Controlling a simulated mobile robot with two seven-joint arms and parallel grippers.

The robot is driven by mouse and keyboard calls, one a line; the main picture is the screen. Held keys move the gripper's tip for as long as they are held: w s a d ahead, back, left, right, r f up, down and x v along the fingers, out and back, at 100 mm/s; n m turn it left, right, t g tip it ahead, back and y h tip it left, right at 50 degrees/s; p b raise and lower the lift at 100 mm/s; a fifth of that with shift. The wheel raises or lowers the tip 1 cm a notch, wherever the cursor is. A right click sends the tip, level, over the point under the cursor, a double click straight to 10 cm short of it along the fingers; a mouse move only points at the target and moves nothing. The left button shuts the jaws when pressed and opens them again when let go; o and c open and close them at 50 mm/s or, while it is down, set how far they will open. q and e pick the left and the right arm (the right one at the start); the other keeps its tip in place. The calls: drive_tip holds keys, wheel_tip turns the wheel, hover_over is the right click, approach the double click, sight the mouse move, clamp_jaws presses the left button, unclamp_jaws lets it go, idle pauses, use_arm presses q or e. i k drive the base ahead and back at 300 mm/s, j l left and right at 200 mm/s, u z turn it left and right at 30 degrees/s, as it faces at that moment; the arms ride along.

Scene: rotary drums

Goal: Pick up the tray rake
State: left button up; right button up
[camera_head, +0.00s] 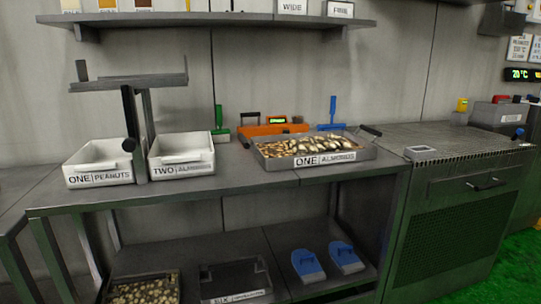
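Two upright tools stand on the workbench (240,182), and I cannot tell for sure which is the tray rake. A blue one (332,112) has a vertical handle and a wide foot, behind the metal tray of almonds (318,160). A green one (219,122) of similar shape stands behind the white bins. A dark handle (371,130) sticks out at the tray's back right corner; what it belongs to is unclear. The tray is labelled "ONE ALMONDS" and hides part of the blue tool's base. Neither of my grippers is in view.
White bins labelled peanuts (98,164) and almonds (182,154) stand at left beside a dark metal stand (144,118). An orange device (272,130) sits behind the tray. A grated machine (455,190) adjoins at right. The bench front is clear. Blue scoops (307,265) lie below.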

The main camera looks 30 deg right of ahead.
sight(332, 115)
drive_tip(key=z, duration=1.35)
